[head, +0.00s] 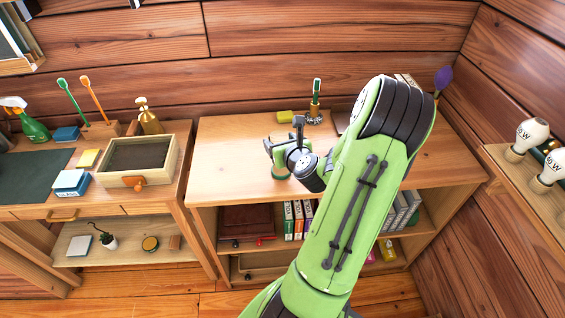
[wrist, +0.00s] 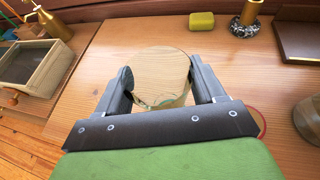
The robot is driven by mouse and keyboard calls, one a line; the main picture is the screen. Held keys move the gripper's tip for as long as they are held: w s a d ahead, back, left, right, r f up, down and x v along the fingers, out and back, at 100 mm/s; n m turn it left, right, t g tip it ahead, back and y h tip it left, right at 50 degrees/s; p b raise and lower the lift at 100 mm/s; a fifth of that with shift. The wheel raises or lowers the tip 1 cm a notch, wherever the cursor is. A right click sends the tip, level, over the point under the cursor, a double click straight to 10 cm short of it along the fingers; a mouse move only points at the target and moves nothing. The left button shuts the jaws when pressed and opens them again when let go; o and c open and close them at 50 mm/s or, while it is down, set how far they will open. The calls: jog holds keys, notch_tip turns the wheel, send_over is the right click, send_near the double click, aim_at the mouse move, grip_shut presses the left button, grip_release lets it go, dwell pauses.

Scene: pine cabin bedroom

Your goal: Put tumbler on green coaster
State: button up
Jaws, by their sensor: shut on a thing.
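A clear tumbler (wrist: 160,58) stands between the fingers of my gripper (wrist: 161,80) in the wrist view, with the wood showing through it. My gripper is shut on its sides. A teal-green curve shows through the glass near its base; I cannot tell whether it is the coaster. In the head view my gripper (head: 283,156) is low over the left part of the desk top, and a small green patch (head: 280,174) shows just under it. Whether the tumbler touches the surface is unclear.
On the desk top (head: 228,150) are a yellow sponge (wrist: 202,21), a brass holder with a brush (head: 315,105) and a dark flat object (wrist: 300,40). A reddish curved edge (wrist: 262,122) shows beside my gripper. A round brownish object (wrist: 309,118) is at the right edge. The desk's left part is clear.

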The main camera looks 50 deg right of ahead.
jog(key=shift+f+b, duration=1.1)
jog(key=shift+f, duration=1.05)
jog(key=o, duration=1.1)
jog(key=shift+r, duration=0.1)
